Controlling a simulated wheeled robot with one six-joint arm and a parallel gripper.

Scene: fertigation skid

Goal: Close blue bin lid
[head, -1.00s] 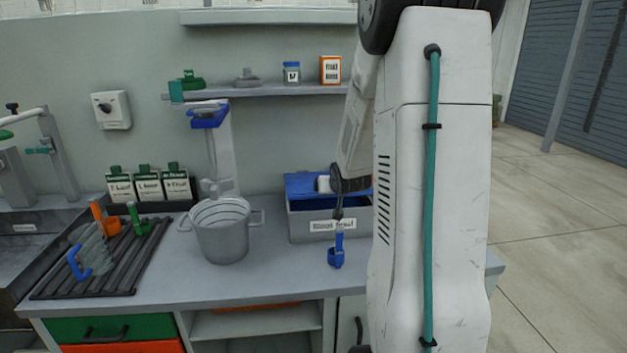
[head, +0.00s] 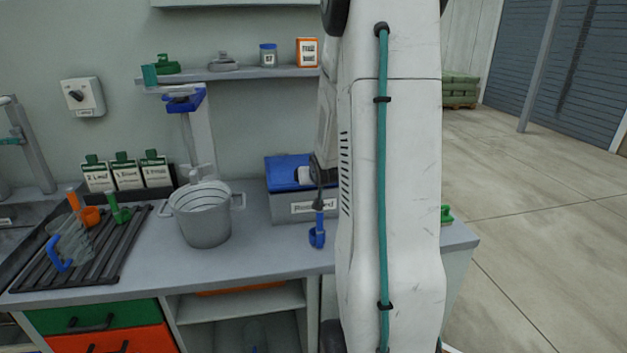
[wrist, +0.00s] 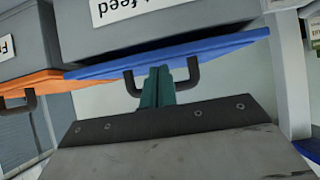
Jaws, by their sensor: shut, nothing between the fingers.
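The grey bin (head: 290,210) stands at the right of the counter, partly behind my arm, with a white label on its front. In the wrist view, which seems upside down, the blue lid (wrist: 225,44) shows nearly edge-on against the bin (wrist: 160,30), with a black handle (wrist: 192,76). My gripper (wrist: 156,82) has its teal fingers together and empty, overlapping the handle in the picture. Contact is unclear.
An orange lid (wrist: 30,85) with its own handle sits beside the blue one. A blue scoop (head: 317,235) stands before the bin. A metal bucket (head: 203,220) and drying rack (head: 85,255) are to the left, under a wall shelf (head: 240,73).

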